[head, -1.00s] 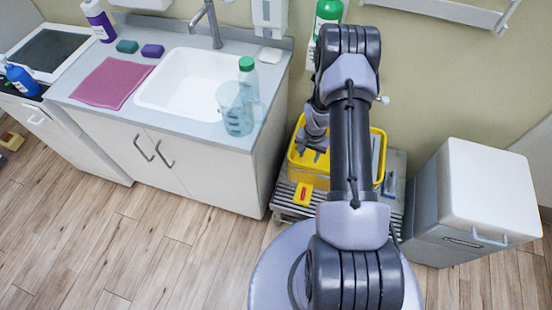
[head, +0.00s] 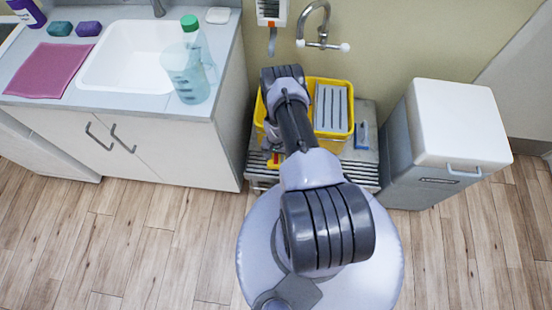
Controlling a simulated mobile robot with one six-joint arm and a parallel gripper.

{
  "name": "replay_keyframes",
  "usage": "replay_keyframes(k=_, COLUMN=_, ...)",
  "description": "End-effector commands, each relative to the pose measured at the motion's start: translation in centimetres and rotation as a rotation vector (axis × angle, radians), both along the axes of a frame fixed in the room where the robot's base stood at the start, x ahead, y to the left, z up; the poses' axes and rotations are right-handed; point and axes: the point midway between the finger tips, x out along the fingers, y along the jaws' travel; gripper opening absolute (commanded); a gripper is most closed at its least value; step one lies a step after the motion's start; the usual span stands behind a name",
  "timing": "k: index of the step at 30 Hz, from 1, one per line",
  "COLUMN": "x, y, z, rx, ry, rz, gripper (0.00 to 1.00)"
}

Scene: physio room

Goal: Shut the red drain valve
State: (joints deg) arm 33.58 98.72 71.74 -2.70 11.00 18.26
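A yellow tub (head: 343,84) stands on a slatted grey stand beside the counter. A small yellow part with a red piece (head: 275,161), which looks like the drain valve, shows low at the tub's front left. My arm reaches down over the tub's left side and covers much of that corner. My gripper (head: 268,146) is only partly visible behind the arm, close to the red piece. Its fingers are too small and hidden to tell whether they are open or touch the valve. The valve's setting cannot be made out.
A counter with a white sink (head: 125,60) stands left; a clear jug (head: 187,80) is near its right edge. A white-lidded bin (head: 460,120) stands right of the stand. A wall tap (head: 322,44) is above the tub. The wooden floor (head: 140,240) in front is clear.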

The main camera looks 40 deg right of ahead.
Motion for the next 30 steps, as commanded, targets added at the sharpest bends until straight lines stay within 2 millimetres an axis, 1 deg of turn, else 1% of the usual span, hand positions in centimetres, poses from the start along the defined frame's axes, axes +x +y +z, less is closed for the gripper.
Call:
replay_keyframes(k=2, x=-0.05, y=0.03, z=-0.35, rx=0.001, ry=0.001, rz=0.0, gripper=0.4)
replay_keyframes(k=9, x=-0.01, y=0.02, z=-0.3, rx=0.0, ry=0.0, rz=0.0, gripper=0.4)
replay_keyframes(k=11, x=-0.02, y=0.01, z=-0.3, rx=0.001, ry=0.001, rz=0.001, gripper=0.28)
replay_keyframes(k=15, x=-0.01, y=0.02, z=-0.29, rx=0.0, ry=0.0, rz=0.001, gripper=0.01)
replay_keyframes(k=30, x=-0.03, y=0.02, z=-0.3, rx=0.001, ry=0.001, rz=0.007, gripper=0.0)
